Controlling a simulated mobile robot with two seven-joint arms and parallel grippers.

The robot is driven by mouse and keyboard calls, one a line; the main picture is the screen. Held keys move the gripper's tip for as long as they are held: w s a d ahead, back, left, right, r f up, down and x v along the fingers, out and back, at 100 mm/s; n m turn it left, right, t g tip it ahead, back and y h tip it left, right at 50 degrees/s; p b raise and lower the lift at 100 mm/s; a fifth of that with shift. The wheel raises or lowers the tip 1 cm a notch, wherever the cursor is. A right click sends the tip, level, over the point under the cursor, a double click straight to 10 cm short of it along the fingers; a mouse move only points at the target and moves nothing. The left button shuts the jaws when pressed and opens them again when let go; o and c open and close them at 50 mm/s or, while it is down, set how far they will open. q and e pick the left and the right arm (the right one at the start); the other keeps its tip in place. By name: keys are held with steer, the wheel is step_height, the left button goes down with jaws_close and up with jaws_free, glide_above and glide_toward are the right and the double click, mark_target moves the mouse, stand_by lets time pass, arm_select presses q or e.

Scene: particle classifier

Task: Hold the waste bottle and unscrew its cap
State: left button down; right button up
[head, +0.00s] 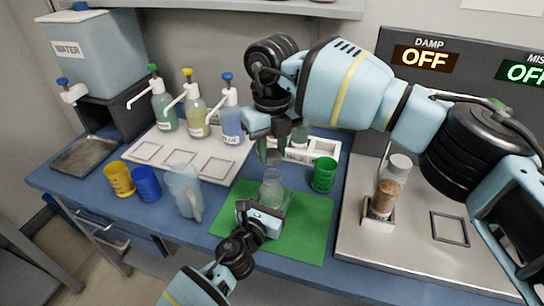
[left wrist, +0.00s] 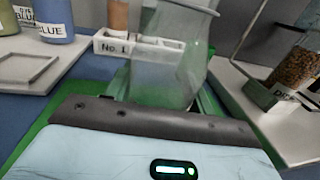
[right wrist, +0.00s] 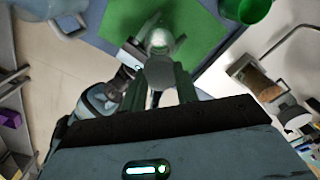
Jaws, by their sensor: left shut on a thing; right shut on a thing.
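The clear waste bottle (head: 271,190) stands upright over the green mat (head: 312,225). My left gripper (head: 264,208) is shut on its body from the near side; the bottle fills the middle of the left wrist view (left wrist: 160,65), its top out of frame. My right gripper (head: 272,146) points down from above, shut on the grey cap (head: 274,157). The cap also shows between the fingers in the right wrist view (right wrist: 160,72). It is directly above the bottle's neck; a small gap seems to show, but I cannot tell surely whether they touch.
A green cup (head: 325,175) stands close right of the bottle. A clear jug (head: 184,192), a blue cup (head: 146,184) and a yellow cup (head: 119,179) stand to the left. A white rack (head: 322,149) is behind. A jar of brown grains (head: 385,195) stands on the right-hand plate.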

steer(key=shift+r, duration=0.4)
arm_select(q)
steer(key=shift+c, duration=2.2)
jaws_free()
steer(key=shift+s+a, duration=0.25)
steer(key=shift+s, duration=0.2)
arm_select(e)
steer(key=shift+r, duration=0.25)
arm_select(q)
steer(key=v, duration=1)
steer(key=shift+p, duration=0.4)
arm_select(e)
steer(key=shift+r, duration=0.8)
arm_select(q)
steer(key=shift+s+a, duration=0.25)
steer(key=shift+s, duration=0.2)
